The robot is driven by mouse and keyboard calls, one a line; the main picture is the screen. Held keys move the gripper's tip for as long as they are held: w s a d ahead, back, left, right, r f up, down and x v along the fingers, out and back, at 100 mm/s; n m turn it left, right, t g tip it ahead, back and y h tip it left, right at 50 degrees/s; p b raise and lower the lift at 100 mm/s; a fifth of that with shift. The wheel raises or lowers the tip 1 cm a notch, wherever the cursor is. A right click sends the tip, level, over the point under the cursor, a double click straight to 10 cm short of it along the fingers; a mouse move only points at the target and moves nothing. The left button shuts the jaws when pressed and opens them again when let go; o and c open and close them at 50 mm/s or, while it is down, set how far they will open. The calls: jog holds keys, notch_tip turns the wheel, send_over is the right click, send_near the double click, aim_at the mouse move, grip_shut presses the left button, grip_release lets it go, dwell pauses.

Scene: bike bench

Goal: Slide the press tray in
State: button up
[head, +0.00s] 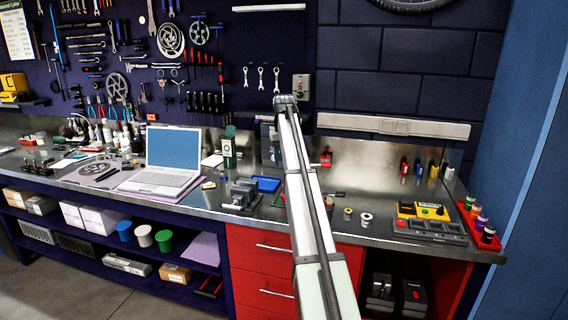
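I cannot tell for certain which thing is the press tray. A dark grey tray with compartments (430,231) lies on the right part of the bench, in front of yellow-topped units (423,210). A red tray (488,243) with several small bottles stands at the bench's right end. I cannot make out my gripper's fingers.
An open laptop (167,162) stands on the left half of the steel bench (215,206). Small round parts (366,217) lie right of my arm. Red drawers (262,265) are shut below. The pegboard (225,50) behind holds many tools.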

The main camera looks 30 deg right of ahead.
jog(key=shift+s+f, duration=0.2)
jog(key=shift+c, duration=0.7)
jog(key=s+f+n, duration=0.1)
jog(key=n, duration=0.1)
jog(key=s+f+n+t, duration=0.1)
jog(key=n, duration=0.1)
jog(key=s+f+n+t+y, duration=0.1)
jog(key=n, duration=0.1)
jog(key=shift+s+d+f, duration=0.1)
jog(key=shift+s+d, duration=0.15)
jog(key=shift+d, duration=0.15)
jog(key=c, duration=0.6)
jog(key=s+n+t, duration=0.1)
jog(key=n, duration=0.1)
jog(key=s+f+n+t, duration=0.1)
jog(key=n, duration=0.1)
jog(key=s+f+n+t+y, duration=0.1)
jog(key=n, duration=0.1)
jog(key=shift+s+d+n, duration=0.25)
jog(key=shift+s+n, duration=0.05)
grip_shut()
jog(key=shift+w+a+f+n+t+y, duration=0.1)
jog(key=shift+w+a+f+n+t, duration=0.4)
jog(key=shift+f, duration=0.9)
jog(key=shift+w+a+f+n+t+y, duration=0.15)
jog(key=shift+w+f+n, duration=0.7)
jog(key=shift+f, duration=0.6)
jog(key=shift+w+a+f+n+t+y, duration=0.15)
jog(key=shift+w+f+n+t, duration=0.45)
jog(key=shift+f, duration=0.8)
